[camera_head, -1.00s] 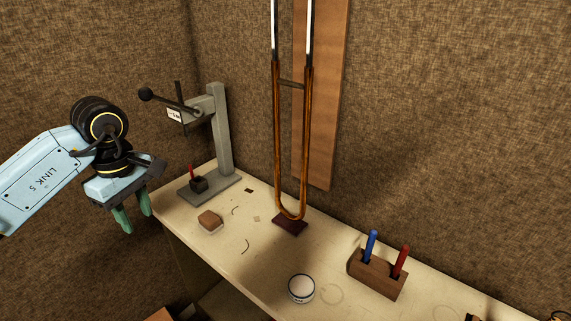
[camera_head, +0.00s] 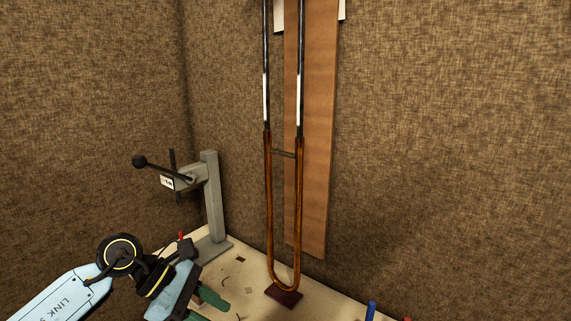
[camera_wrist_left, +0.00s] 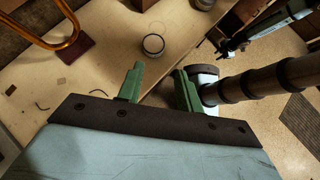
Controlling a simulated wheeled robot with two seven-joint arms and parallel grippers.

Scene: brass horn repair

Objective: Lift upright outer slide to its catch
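The outer slide (camera_head: 268,210) is a brass-coloured U of two long tubes, standing upright with its bow on a dark red block (camera_head: 284,296). Two shiny inner tubes (camera_head: 300,75) rise from its tops, past a cross brace (camera_head: 284,153). I cannot make out the catch. My left gripper (camera_head: 215,303) is low, left of the slide and apart from it. Its green fingers are open with nothing between them in the left wrist view (camera_wrist_left: 158,75). The slide's bow (camera_wrist_left: 62,38) and red block (camera_wrist_left: 74,48) show at that view's upper left. My right gripper's fingers are not seen.
A wooden board (camera_head: 320,130) hangs on the wall behind the slide. A grey stand (camera_head: 213,195) with a black-knobbed lever is at left. A round tin (camera_wrist_left: 153,44) sits on the bench (camera_wrist_left: 105,55). Blue and red handles (camera_head: 370,310) show at the bottom edge.

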